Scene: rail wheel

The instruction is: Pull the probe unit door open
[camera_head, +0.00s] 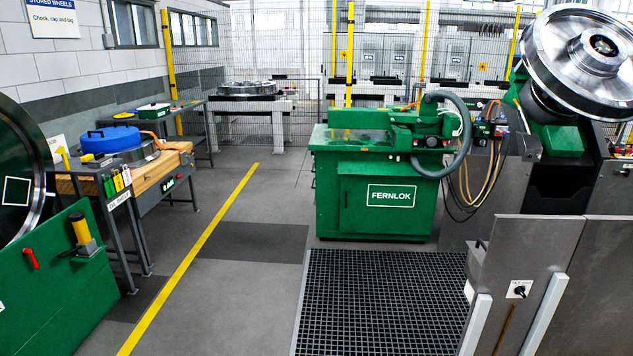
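No panel in view carries a readable probe unit label, so I cannot tell for sure which door is the probe unit door. A green machine (330,215) marked FERNLOK stands at the centre. Its front has a green panel (385,222) that looks like a door and sits flush with the body. At the lower right stand grey metal panels (535,245), one carrying a black rotary switch (519,290). A narrow gap shows between two of these panels. Neither of my grippers shows in this view.
A floor grating (380,300) lies before the green machine. A yellow floor line (195,255) runs along open grey floor. A bench with a blue-lidded item (110,140) stands left. Mesh fencing closes the back.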

